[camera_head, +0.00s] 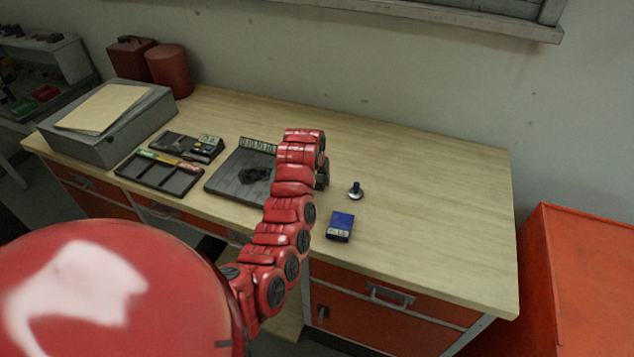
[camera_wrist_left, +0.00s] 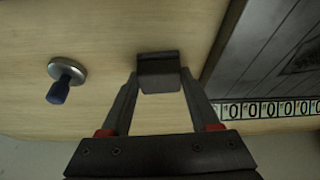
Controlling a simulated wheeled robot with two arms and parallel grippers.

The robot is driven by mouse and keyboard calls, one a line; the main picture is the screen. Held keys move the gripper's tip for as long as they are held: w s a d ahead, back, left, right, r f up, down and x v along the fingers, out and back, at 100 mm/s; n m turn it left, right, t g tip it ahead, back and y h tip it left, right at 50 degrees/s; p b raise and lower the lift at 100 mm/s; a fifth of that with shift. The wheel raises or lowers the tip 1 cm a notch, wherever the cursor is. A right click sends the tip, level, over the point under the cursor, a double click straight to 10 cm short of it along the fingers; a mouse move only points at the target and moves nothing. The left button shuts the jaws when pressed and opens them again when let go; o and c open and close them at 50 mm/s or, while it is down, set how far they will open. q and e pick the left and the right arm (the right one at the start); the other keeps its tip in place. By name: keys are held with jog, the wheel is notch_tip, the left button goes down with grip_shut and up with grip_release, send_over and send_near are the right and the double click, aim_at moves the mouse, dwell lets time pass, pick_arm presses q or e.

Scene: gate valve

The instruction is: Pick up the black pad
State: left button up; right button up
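A small black pad (camera_wrist_left: 158,72) lies on the wooden table in the left wrist view, between the two fingertips of my left gripper (camera_wrist_left: 160,78). One finger is on each side of it, very close to its edges. I cannot tell whether they touch it. In the head view my red left arm reaches over the table, and the dark gripper (camera_head: 322,174) points down behind it, partly hidden. The pad cannot be made out there. My right gripper is not in view.
A large dark mat with a number strip (camera_head: 257,145) lies left of the gripper. A knob-handled stamp (camera_head: 356,190) and a blue box (camera_head: 340,226) are to the right. A compartment tray (camera_head: 160,174) and a grey box (camera_head: 105,135) stand farther left. The table's right part is clear.

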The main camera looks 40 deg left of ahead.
aim_at(319, 180)
pick_arm(q)
jog(key=c, duration=0.7)
jog(key=shift+r+b, duration=0.4)
jog(key=shift+b, duration=0.1)
notch_tip(319, 180, up, 2)
jog(key=shift+w+r+b, duration=0.1)
jog(key=shift+r+b, duration=0.1)
jog(key=shift+b, duration=1.05)
jog(key=shift+s+d+r, duration=0.1)
jog(key=shift+s+d, duration=0.65)
jog(key=shift+s, duration=0.1)
jog(key=s+d+p, duration=0.1)
jog(key=s+d+r+p, duration=0.1)
jog(key=s, duration=0.1)
jog(key=s+d+p, duration=0.1)
jog(key=shift+s+d+r, duration=0.25)
jog(key=shift+d, duration=0.05)
jog(key=s+d, duration=0.2)
jog(key=s+d+p, duration=0.1)
jog(key=s+d, duration=0.1)
jog(key=s, duration=0.1)
jog(key=shift+s, duration=0.1)
jog(key=shift+s+d+p, duration=0.3)
jog(key=shift+s+d, duration=0.15)
jog(key=shift+s, duration=0.25)
